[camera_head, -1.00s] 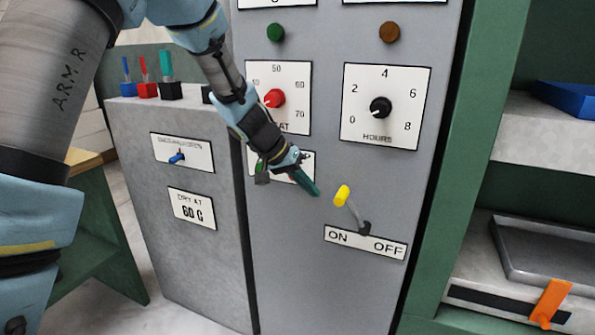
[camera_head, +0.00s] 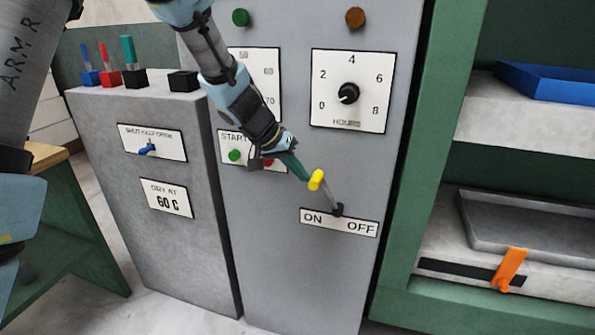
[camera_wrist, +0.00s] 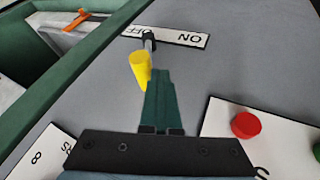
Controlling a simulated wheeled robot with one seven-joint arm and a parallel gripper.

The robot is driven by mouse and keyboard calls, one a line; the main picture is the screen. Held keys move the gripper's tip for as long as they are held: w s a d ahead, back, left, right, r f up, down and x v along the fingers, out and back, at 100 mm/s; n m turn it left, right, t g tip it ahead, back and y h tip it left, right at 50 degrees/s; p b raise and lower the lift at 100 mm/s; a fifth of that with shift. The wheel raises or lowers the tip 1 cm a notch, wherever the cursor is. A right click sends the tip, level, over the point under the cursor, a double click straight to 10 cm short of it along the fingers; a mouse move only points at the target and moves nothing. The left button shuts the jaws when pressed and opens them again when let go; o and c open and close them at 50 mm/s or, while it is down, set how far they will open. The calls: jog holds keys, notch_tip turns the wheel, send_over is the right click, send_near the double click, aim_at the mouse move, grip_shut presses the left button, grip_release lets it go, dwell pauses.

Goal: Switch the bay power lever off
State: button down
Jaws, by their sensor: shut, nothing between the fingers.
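The bay power lever (camera_head: 317,180) has a yellow knob on a grey stem and rises from a dark pivot on the grey panel, above a white plate (camera_head: 339,222) marked ON and OFF. It leans to the left, toward ON. My gripper (camera_head: 303,175) is shut and empty, with its green fingertips right beside the left of the yellow knob. In the wrist view the lever (camera_wrist: 140,68) stands just past the tips of my gripper (camera_wrist: 158,82); whether they touch I cannot tell.
A HOURS dial (camera_head: 348,93) sits above the lever. A START plate with a green button (camera_head: 234,156) and a red button lies behind my gripper. At the right, a green-framed rack holds a grey tray (camera_head: 480,228) and an orange handle (camera_head: 509,268). The panel right of the lever is clear.

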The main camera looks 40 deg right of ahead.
aim_at(317, 179)
jog(key=s+d+r+t+p, duration=0.1)
jog(key=s+r+y+p, duration=0.1)
jog(key=p, duration=0.1)
jog(key=shift+s+d+m+t, duration=0.3)
jog(key=shift+s+d+t, duration=0.1)
jog(key=shift+s+d+r+p, duration=0.25)
jog(key=shift+s+p, duration=0.1)
jog(key=shift+p, duration=0.3)
jog(key=s+d+p, duration=0.2)
jog(key=s+d, duration=0.4)
jog(key=s, duration=0.3)
jog(key=shift+s+f, duration=0.3)
jog(key=shift+f, duration=0.15)
